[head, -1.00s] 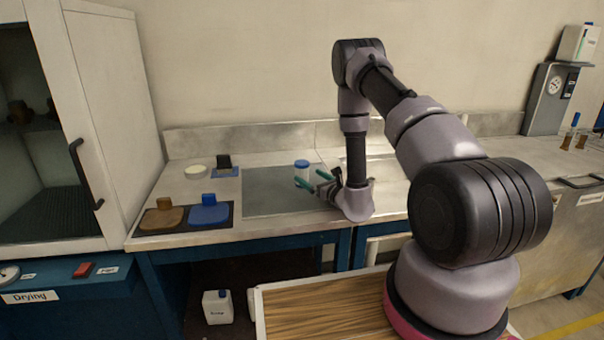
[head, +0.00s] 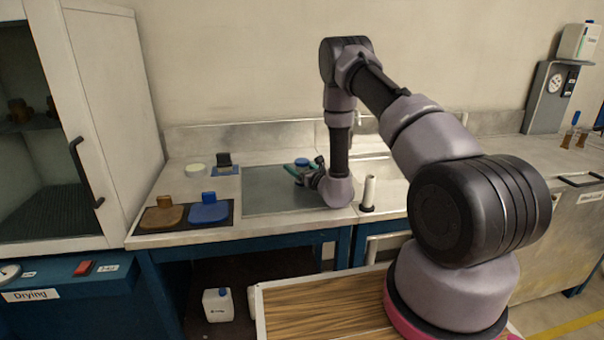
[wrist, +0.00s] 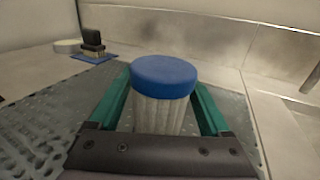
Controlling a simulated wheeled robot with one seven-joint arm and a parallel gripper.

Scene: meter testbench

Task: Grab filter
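The filter (wrist: 164,112) is a white, pleated upright cylinder with a blue round cap. In the wrist view it stands between the two teal fingers of my gripper (wrist: 163,92), one on each side. The fingers look spread; I cannot tell whether they touch it. Its lower part is hidden behind the gripper's dark body. In the head view the filter's blue cap (head: 302,162) shows just behind my gripper (head: 296,172), over the grey mat (head: 262,195).
A white cylinder on a dark base (head: 369,192) stands right of my gripper. A blue flat piece (head: 209,213) and a brown one (head: 162,216) lie on a dark mat at left. A black block (head: 224,160) and a pale round dish (head: 196,169) are behind.

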